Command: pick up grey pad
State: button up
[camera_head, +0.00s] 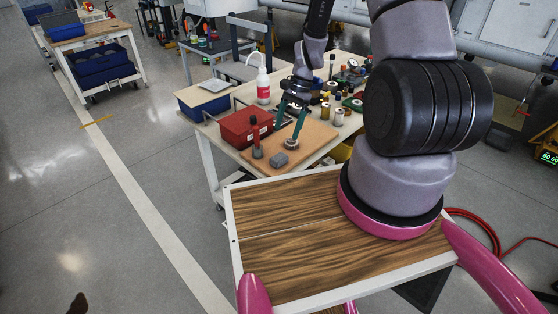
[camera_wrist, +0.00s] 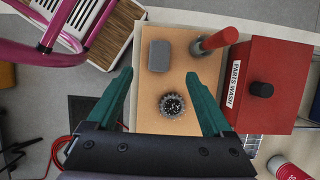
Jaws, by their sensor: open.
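The grey pad (camera_wrist: 159,55) is a small block lying on a tan board (camera_wrist: 154,118). In the head view the pad (camera_head: 279,160) lies near the board's front left edge. My gripper (camera_wrist: 157,77) is open, with green fingers spread wide above the board and nothing between them held. In the head view my gripper (camera_head: 291,128) hangs over the board, behind the pad. A round toothed metal part (camera_wrist: 172,105) lies between the fingers in the wrist view; the pad is farther out, near the fingertips' level.
A red-handled tool (camera_wrist: 214,41) stands beside the pad. A red parts wash box (camera_wrist: 271,85) is to the right. A white bottle (camera_head: 263,85) and several small parts stand farther back on the bench. The board around the pad has some bare room.

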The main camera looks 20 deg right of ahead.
send_over(280, 156)
jog(key=d, duration=0.2)
jog(key=f, duration=0.3)
jog(key=w+f, duration=0.1)
jog(key=shift+a+f, duration=0.25)
jog(key=shift+f, duration=0.05)
jog(key=x, duration=0.5)
jog(key=shift+d+f, duration=0.1)
jog(key=shift+f, duration=0.3)
grip_shut()
